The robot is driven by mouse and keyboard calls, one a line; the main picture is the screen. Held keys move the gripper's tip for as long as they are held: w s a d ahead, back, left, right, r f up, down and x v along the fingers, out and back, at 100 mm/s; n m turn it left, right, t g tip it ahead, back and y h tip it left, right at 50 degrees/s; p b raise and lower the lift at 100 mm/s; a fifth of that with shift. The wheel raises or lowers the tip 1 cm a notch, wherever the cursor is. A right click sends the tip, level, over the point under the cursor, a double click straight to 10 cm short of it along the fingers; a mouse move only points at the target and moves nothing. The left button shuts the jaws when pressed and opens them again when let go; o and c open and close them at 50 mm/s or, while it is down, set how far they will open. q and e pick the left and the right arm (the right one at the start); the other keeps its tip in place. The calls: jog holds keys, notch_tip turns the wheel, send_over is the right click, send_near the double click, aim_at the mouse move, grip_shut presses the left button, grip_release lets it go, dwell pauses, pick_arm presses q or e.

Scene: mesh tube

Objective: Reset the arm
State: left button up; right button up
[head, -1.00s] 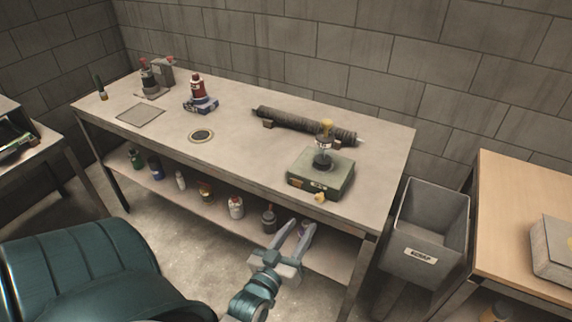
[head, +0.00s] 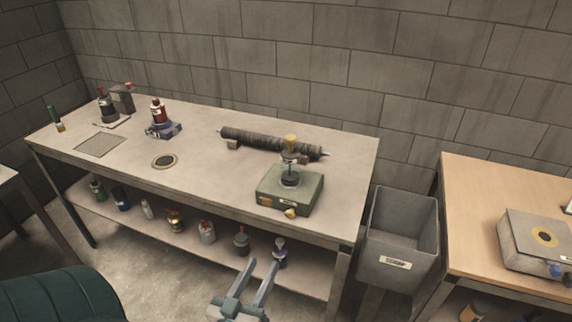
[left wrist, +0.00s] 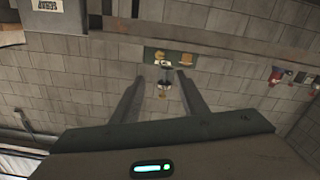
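My left gripper (head: 254,284) is open and empty. In the head view it is at the bottom centre, in front of the workbench (head: 205,182) and lower than its top. Its two fingers point up toward the bench's lower shelf. In the left wrist view the open fingers (left wrist: 162,90) have nothing between them, and the bench edge lies beyond. My right gripper is not in view.
On the bench are a dark mesh tube (head: 262,143) and a green box with a stand (head: 290,188). Several bottles stand on the lower shelf. A grey scrap bin (head: 398,240) stands right of the bench, then a wooden table (head: 478,215) with a grey box (head: 541,240).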

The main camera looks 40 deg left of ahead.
pick_arm(q)
jog(key=d+f+m+g+h, duration=0.15)
jog(key=d+f, duration=0.25)
jog(key=f, duration=0.5)
jog(key=d+f+m+g+h, duration=0.1)
jog(key=d+f+g+h, duration=0.15)
jog(key=f, duration=0.65)
jog(key=d+f+m+g+h, duration=0.15)
jog(key=d+f, duration=0.35)
jog(key=f, duration=0.5)
jog(key=s+d+f+m+g, duration=0.1)
jog(key=s+f+m+g, duration=0.1)
jog(key=s+f, duration=0.4)
jog(key=s+d+f+m+g, duration=0.2)
jog(key=s+f, duration=0.5)
jog(key=f, duration=0.8)
jog(key=shift+s+m+g+h, duration=0.25)
jog(key=shift+m+g+h, duration=0.1)
jog(key=shift+g, duration=0.2)
